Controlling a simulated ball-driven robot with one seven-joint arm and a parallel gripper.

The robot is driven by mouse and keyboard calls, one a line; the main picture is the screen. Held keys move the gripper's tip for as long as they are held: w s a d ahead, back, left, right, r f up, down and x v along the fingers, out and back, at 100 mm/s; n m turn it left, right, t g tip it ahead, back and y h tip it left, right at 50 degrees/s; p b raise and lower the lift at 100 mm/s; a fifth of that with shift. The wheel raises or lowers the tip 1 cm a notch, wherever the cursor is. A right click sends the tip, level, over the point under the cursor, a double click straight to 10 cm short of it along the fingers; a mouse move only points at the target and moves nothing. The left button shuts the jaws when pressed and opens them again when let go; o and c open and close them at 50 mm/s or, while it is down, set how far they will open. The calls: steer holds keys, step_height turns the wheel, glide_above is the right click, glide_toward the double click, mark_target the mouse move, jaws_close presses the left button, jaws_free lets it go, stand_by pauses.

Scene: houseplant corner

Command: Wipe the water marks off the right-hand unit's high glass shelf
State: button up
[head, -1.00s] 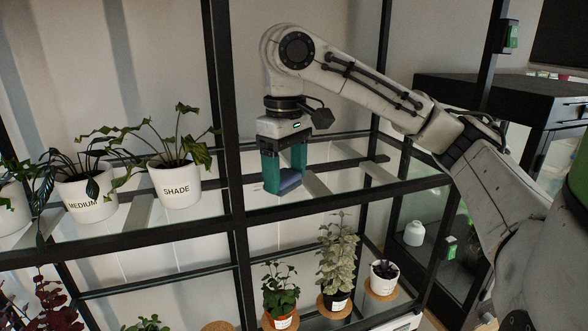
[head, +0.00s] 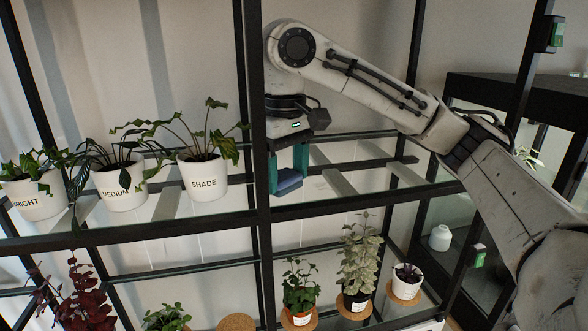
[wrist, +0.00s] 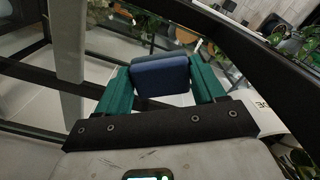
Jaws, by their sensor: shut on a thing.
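My gripper (head: 288,172) points down over the high glass shelf (head: 345,180) of the right-hand unit, just right of the upright between the two units. It is shut on a dark blue sponge-like block (head: 289,184). The block also shows in the wrist view (wrist: 160,76) between the two green fingers. The block is at or close above the glass; I cannot tell whether it touches. I cannot make out any water marks on the glass.
A black upright (head: 256,130) stands close left of my gripper. Pots labelled BRIGHT (head: 32,200), MEDIUM (head: 122,188) and SHADE (head: 204,180) stand on the left-hand shelf. Plants on cork mats stand below, including a pale leafy plant (head: 357,262). The glass right of my gripper is clear.

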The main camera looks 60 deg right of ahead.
mark_target(354, 182)
steer(key=shift+r, duration=0.1)
steer(key=shift+s+d, duration=0.7)
steer(key=shift+s, duration=0.2)
steer(key=shift+s+d, duration=1.35)
steer(key=shift+s, duration=0.2)
steer(key=shift+s+d, duration=1.2)
steer(key=shift+s, duration=0.15)
steer(key=shift+s+d+f, duration=0.15)
steer(key=shift+s+d, duration=0.4)
steer(key=shift+s, duration=0.15)
steer(key=shift+s+d+f, duration=0.15)
steer(key=shift+s+d, duration=0.35)
steer(key=shift+s, duration=0.15)
steer(key=shift+d+r, duration=0.15)
steer(key=shift+r, duration=2.95)
